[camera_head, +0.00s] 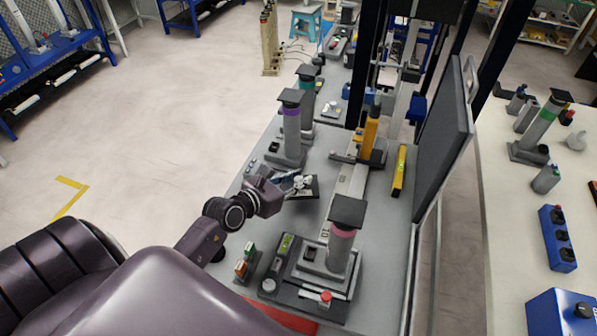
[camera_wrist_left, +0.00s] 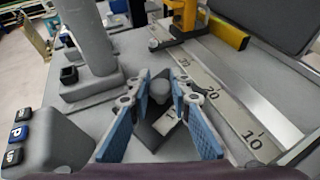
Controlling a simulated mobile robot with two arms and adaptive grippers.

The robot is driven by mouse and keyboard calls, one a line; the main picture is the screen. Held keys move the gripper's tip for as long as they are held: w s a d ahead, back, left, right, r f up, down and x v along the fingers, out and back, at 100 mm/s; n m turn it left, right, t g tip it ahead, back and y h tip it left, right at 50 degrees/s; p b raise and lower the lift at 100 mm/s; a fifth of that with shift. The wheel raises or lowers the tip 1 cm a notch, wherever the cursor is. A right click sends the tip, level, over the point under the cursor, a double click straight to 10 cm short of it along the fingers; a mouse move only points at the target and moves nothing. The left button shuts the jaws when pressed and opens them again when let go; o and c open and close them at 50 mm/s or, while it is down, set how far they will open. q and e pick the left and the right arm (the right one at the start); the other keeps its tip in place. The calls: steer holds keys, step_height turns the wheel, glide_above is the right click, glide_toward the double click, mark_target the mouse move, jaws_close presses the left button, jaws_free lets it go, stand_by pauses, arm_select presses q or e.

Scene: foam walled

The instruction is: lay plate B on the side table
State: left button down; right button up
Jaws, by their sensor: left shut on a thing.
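My left gripper (camera_head: 292,184) is over the grey bench, shut on a small dark square plate (camera_head: 311,190). In the left wrist view, the blue-padded fingers (camera_wrist_left: 160,110) stand on both sides of a grey knob (camera_wrist_left: 160,90), with the dark plate (camera_wrist_left: 148,137) below it. No letter can be read, so I cannot tell whether it is plate B. I cannot tell whether it touches the bench. A white-topped table (camera_head: 500,215) stands at the right. My right gripper is not in view.
The grey bench (camera_head: 390,245) carries a ruled rail (camera_head: 347,185), a yellow level (camera_head: 399,171) and an orange post (camera_head: 370,135). A dark upright panel (camera_head: 443,130) separates it from the right table, which holds blue boxes (camera_head: 557,238) and has bare space at its left.

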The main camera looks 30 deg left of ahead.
arm_select(q)
step_height(320, 180, down, 4)
steer(key=shift+w+r+b, duration=0.1)
steer(key=shift+r+b, duration=0.15)
steer(key=shift+b, duration=0.05)
steer(key=c, duration=1.8)
jaws_free()
steer(key=shift+s+f, duration=0.2)
steer(key=shift+f, duration=0.05)
steer(key=shift+o, duration=0.2)
steer(key=shift+r, duration=0.1)
steer(key=b+v, duration=0.1)
steer(key=v, duration=0.9)
steer(key=shift+s, duration=0.2)
steer(key=shift+v, duration=0.85)
steer(key=shift+w+r, duration=0.1)
